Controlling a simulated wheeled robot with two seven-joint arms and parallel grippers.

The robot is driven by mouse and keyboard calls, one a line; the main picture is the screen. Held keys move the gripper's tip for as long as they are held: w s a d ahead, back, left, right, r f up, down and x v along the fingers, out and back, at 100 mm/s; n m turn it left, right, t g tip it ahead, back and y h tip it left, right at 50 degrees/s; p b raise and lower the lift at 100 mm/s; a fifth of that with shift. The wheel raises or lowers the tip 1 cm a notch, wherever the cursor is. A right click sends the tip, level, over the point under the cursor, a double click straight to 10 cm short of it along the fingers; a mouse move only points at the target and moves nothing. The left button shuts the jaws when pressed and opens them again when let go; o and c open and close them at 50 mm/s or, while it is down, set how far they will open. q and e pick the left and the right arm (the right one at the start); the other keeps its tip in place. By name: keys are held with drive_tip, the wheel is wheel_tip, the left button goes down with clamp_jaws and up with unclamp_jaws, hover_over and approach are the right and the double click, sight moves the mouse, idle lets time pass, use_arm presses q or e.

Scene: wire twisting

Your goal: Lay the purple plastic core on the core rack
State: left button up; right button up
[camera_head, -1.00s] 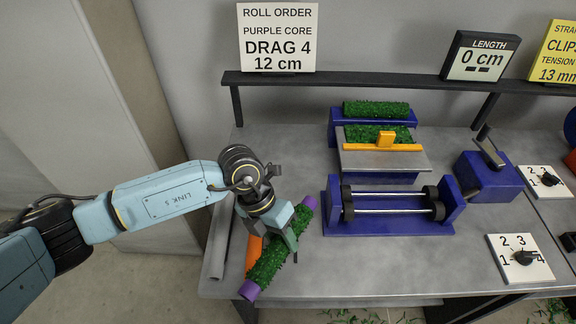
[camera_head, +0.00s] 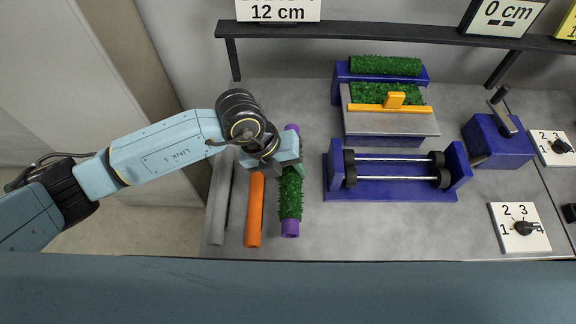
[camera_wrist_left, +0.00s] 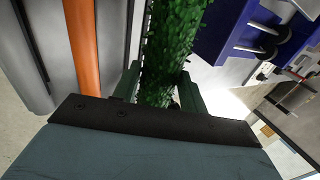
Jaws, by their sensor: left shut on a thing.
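The purple core (camera_head: 291,228) is wrapped in green turf, with bare purple ends. It points front to back at the left part of the table, just right of an orange tube. My left gripper (camera_head: 290,170) is shut around its upper middle. In the left wrist view the green-covered core (camera_wrist_left: 168,60) runs up between the fingers. Whether it touches the table is unclear. I cannot tell for sure which thing is the core rack; a blue stand (camera_head: 390,190) with two metal rods and black rollers is to the right. My right gripper is not in view.
The orange tube (camera_head: 255,210) and a grey tube (camera_head: 222,215) lie left of the core. A blue turf feeder with a metal plate (camera_head: 390,122) and orange bar stands behind the rollers. A blue crank box (camera_head: 497,143) and dial plates are right. Table front-centre is clear.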

sight(288, 182)
use_arm(q)
drive_tip(key=shift+f+b, duration=2.1)
drive_tip(key=shift+f, duration=0.8)
drive_tip(key=shift+p, duration=0.4)
drive_tip(key=shift+f+b, duration=1)
drive_tip(key=shift+f, duration=0.55)
drive_tip(key=o, duration=1.1)
drive_tip(key=p+v, duration=0.1)
drive_tip(key=v, duration=1.2)
drive_tip(key=shift+a+r, duration=0.1)
drive_tip(key=shift+r, duration=0.05)
